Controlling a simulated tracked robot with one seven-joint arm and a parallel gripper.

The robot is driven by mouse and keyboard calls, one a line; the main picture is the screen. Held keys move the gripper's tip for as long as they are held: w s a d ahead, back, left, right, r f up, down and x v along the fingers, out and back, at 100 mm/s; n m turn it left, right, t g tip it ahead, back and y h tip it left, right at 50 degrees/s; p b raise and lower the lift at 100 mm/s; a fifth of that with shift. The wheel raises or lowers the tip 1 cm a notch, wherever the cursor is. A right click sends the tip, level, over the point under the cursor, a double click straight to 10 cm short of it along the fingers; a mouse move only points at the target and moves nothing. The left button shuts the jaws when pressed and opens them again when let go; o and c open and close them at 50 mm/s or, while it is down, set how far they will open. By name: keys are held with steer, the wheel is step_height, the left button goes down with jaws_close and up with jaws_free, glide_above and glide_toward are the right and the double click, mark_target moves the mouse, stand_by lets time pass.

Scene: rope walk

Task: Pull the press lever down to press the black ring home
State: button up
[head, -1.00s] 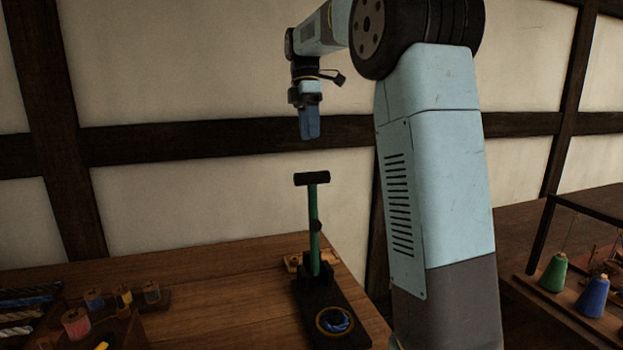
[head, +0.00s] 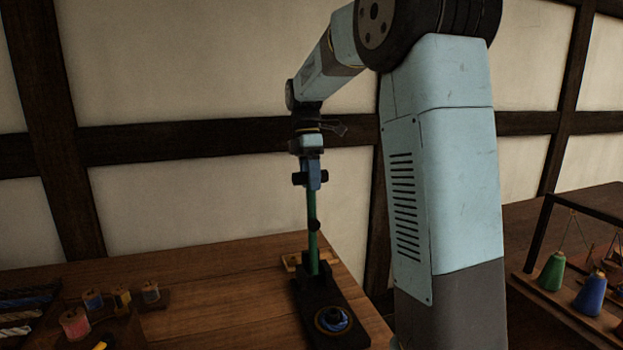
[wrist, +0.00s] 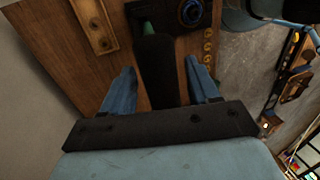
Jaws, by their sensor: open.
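The press (head: 330,295) stands on the wooden bench with its green lever (head: 312,238) upright. The lever has a black crossbar handle (head: 297,179) on top. The handle also shows in the wrist view (wrist: 158,68), between my two blue fingers. My gripper (head: 312,182) is open and down at the handle, whose ends stick out on both sides of it. In the wrist view my gripper (wrist: 160,85) shows a gap on each side of the handle. The black ring (head: 333,320), with blue inside, sits on the front of the press base. It also shows in the wrist view (wrist: 193,12).
Several thread spools (head: 75,322) stand at the left of the bench. A wooden block (head: 291,261) lies behind the press. A rack with a green cone (head: 552,272) and a blue cone (head: 590,294) is at the right. Bare bench lies left of the press.

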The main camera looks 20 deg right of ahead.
steer(key=shift+c, duration=0.4)
jaws_close()
